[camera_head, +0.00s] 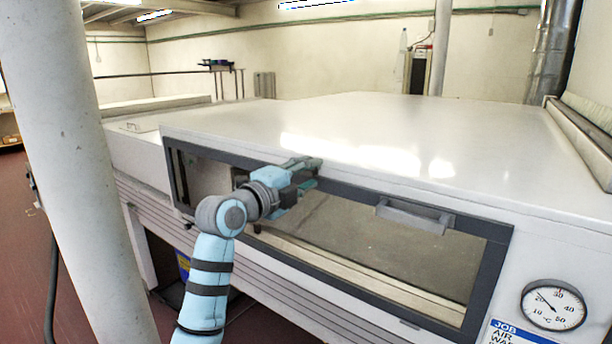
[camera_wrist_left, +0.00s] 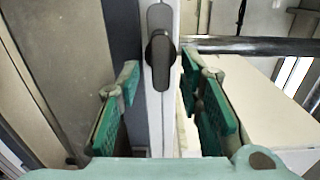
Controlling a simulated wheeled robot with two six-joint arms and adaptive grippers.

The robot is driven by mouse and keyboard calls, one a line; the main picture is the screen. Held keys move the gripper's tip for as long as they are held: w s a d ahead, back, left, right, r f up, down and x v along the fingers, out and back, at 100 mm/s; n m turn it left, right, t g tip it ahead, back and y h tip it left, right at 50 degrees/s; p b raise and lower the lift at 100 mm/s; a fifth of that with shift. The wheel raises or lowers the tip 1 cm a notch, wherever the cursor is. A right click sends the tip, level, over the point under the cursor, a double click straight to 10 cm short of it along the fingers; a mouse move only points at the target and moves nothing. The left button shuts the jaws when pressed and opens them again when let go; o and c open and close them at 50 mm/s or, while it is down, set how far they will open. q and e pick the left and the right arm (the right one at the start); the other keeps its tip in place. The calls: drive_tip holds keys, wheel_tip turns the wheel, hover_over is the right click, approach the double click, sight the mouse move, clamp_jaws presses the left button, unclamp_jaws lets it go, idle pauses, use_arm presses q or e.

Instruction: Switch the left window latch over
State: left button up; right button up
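The left window latch (camera_wrist_left: 160,58) is a small dark oval plate with a rounded handle, on a pale strip in the left wrist view. Its long side runs along that strip. My left gripper (camera_wrist_left: 159,88) is open, with one green-padded finger on each side of the latch; I see gaps between pads and latch. In the head view my left gripper (camera_head: 303,176) is at the top edge of the grey window frame (camera_head: 345,190), and it hides the latch there. My right gripper is in neither view.
The tunnel's white top (camera_head: 340,125) is broad and bare. A grey handle (camera_head: 414,214) sticks out from the window frame to the right of my gripper. A round dial (camera_head: 553,305) is at lower right. A thick pale column (camera_head: 75,160) stands at the left.

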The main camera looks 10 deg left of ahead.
use_arm(q)
drive_tip(key=shift+s, duration=0.1)
drive_tip(key=v, duration=1.2)
